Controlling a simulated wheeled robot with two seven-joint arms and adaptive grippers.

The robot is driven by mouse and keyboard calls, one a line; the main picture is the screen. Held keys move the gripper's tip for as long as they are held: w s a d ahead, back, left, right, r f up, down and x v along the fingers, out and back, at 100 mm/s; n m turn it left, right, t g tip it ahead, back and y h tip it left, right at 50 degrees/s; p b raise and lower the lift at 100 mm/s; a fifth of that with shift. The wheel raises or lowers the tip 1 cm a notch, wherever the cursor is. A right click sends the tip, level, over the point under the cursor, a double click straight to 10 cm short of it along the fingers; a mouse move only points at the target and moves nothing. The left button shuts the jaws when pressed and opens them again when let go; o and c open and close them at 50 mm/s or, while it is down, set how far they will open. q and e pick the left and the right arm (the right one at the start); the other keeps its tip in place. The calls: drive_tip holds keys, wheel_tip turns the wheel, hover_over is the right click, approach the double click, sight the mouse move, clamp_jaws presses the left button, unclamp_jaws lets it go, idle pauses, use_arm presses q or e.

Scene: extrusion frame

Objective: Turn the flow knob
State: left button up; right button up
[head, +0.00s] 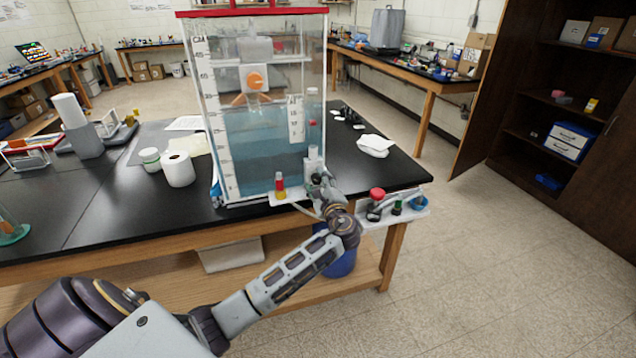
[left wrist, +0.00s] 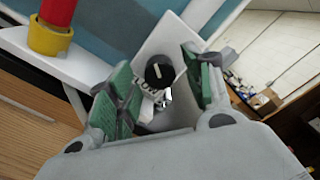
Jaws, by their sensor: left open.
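The flow knob (left wrist: 158,74) is a round black dial with a white pointer line, on a white plate with lettering below it. My left gripper (left wrist: 163,82) is open, with its green-padded fingers on either side of the knob in the left wrist view. I cannot tell whether the pads touch it. In the head view, my left gripper (head: 318,184) is at the front of the clear water tank (head: 240,150), and the hand and forearm hide the knob. My right gripper is not in view.
A red and yellow fitting (head: 280,187) stands left of my gripper on a white ledge. A white shelf (head: 405,212) with a red-topped knob (head: 377,194) and hoses is to the right. A paper roll (head: 178,169) stands on the black bench (head: 120,222).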

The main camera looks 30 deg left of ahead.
use_arm(q)
drive_tip(key=v, duration=1.1)
idle(6.9)
